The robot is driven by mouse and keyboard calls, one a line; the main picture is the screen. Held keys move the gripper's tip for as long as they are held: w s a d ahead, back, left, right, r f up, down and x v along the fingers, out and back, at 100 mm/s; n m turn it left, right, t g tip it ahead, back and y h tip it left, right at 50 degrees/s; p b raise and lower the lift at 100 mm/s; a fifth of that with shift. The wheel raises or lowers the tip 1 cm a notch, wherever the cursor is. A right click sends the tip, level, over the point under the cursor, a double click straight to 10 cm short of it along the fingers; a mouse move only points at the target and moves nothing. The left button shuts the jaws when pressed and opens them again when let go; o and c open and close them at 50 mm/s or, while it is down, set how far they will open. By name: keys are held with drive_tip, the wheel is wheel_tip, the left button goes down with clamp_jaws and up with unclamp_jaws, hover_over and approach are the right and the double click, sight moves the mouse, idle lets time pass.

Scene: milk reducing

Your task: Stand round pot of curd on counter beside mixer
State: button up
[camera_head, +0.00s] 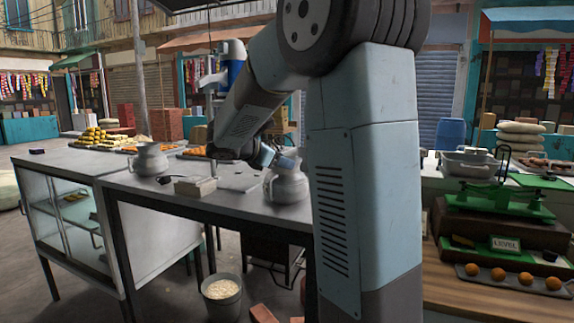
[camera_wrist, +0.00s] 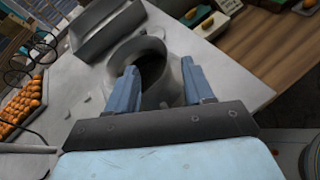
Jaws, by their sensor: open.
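A round grey metal pot (camera_head: 287,187) stands upright on the counter (camera_head: 235,203), just left of my upright arm link. In the wrist view the pot (camera_wrist: 152,46) shows its wide dark mouth, between and beyond my fingers. My gripper (camera_head: 276,158) is open at the pot's upper part, one finger on each side; it also shows in the wrist view (camera_wrist: 160,75). I cannot tell whether the fingers touch it. A second grey pot (camera_head: 150,160) stands farther left. A blue and silver upright device (camera_head: 232,66) behind my forearm may be the mixer. The pots' contents are hidden.
A small box-like block (camera_head: 195,187) sits on the counter between the pots. Orange and yellow goods (camera_head: 98,138) lie at the back left. A green scale (camera_head: 500,200) stands on the right. A bucket (camera_head: 222,298) is on the floor. Bare counter shows between the pots.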

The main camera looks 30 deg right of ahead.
drive_tip(key=v, duration=0.5)
drive_tip(key=s+a+f+m+y, duration=0.1)
drive_tip(key=s+f+m+y, duration=0.2)
drive_tip(key=s, duration=0.5)
drive_tip(key=s+a+f+m+y, duration=0.1)
drive_tip(key=s+m+y, duration=0.2)
drive_tip(key=s+m, duration=0.35)
drive_tip(key=s+a+f+m+t+y, duration=0.1)
drive_tip(key=s+a+f+m+y, duration=0.1)
drive_tip(key=s, duration=0.5)
drive_tip(key=s+a+f+m+t+y, duration=0.1)
drive_tip(key=s+a+f+m+y, duration=0.1)
drive_tip(key=s+a+m+y, duration=0.2)
drive_tip(key=s+a+m, duration=0.3)
drive_tip(key=shift+a+y, duration=0.2)
drive_tip(key=shift+y, duration=0.2)
drive_tip(key=shift+s, duration=0.1)
drive_tip(key=shift+d, duration=0.1)
